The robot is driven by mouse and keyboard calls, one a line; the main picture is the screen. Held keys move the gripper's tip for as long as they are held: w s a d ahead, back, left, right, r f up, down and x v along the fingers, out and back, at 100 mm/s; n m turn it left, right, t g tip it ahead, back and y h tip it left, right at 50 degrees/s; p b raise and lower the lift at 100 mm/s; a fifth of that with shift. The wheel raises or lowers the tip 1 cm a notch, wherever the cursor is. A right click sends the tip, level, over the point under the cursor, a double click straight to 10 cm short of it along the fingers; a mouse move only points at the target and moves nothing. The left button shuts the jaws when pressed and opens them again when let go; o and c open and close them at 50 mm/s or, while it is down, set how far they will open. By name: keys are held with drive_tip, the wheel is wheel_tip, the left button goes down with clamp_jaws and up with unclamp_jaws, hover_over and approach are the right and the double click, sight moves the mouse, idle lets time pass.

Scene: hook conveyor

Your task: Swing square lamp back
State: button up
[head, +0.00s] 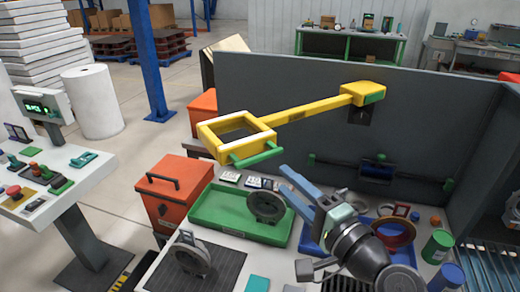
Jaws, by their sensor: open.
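The square lamp (217,125) is yellow, with an open square frame at the end of a long yellow arm (305,110). The arm runs up to the right to a yellow mount with a green face (373,96) on the grey panel. A green handle (258,155) sticks out from the frame's near right side. The frame hangs above the green tray, out in front of the panel. My gripper (281,178) has blue fingers, is open and appears empty. It is below and right of the green handle in the picture, seemingly apart from it; the depth between them is hard to judge.
A green tray (205,212) holds a dark round part (266,206). A blue tray (308,246) lies partly behind my arm. A dark bar with green ends (335,166) runs along the grey panel (300,75). An orange bin (165,200) stands left.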

sight(262, 160)
drive_tip(key=p+x, duration=0.2)
drive_tip(key=x, duration=0.8)
drive_tip(key=shift+w+a+p, duration=0.1)
drive_tip(key=shift+w+p, duration=0.05)
drive_tip(key=shift+p, duration=0.15)
clamp_jaws()
idle(0.9)
